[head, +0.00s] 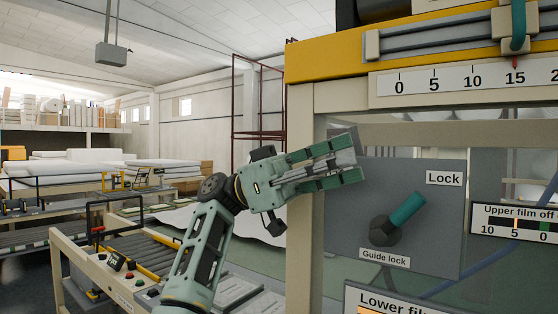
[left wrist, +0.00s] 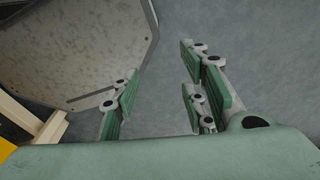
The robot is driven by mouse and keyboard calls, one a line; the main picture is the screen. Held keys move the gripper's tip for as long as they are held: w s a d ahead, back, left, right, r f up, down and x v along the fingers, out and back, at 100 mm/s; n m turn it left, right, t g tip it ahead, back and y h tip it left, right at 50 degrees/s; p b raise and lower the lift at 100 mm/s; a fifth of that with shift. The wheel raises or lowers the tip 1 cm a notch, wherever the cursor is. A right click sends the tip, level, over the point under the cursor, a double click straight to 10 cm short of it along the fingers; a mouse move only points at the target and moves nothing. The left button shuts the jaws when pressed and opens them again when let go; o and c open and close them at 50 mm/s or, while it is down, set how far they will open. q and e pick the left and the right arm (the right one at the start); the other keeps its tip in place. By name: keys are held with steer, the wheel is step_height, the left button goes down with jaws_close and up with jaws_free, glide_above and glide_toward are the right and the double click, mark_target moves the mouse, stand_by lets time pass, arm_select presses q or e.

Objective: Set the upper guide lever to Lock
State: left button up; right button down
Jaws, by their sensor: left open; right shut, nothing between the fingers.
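The guide lever (head: 406,211) has a teal handle on a dark round pivot, on a grey panel (head: 345,225) labelled "Guide lock". The handle slants up and to the right, pointing roughly toward the "Lock" label (head: 443,178) but ending short of it. My left gripper (left wrist: 160,98) is open and empty in the left wrist view, over a grey surface.
Above the panel, a scale (head: 470,80) runs under a yellow beam with a teal slider near 15. A cream post (head: 303,110) stands left of the panel. An "Upper film" gauge (head: 515,220) is at right. A roller conveyor (head: 150,255) lies at lower left.

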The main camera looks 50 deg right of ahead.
arm_select(q)
steer(key=shift+s+d+f+b, duration=0.1)
steer(key=shift+d+f+b, duration=0.35)
steer(key=shift+f+b, duration=0.15)
arm_select(e)
steer(key=w+f, duration=0.1)
steer(key=w, duration=0.6)
steer(key=shift+a, duration=0.4)
arm_select(q)
steer(key=shift+f, duration=0.1)
arm_select(e)
steer(key=shift+w, duration=0.1)
arm_select(q)
steer(key=shift+s+a, duration=0.1)
steer(key=shift+s, duration=0.15)
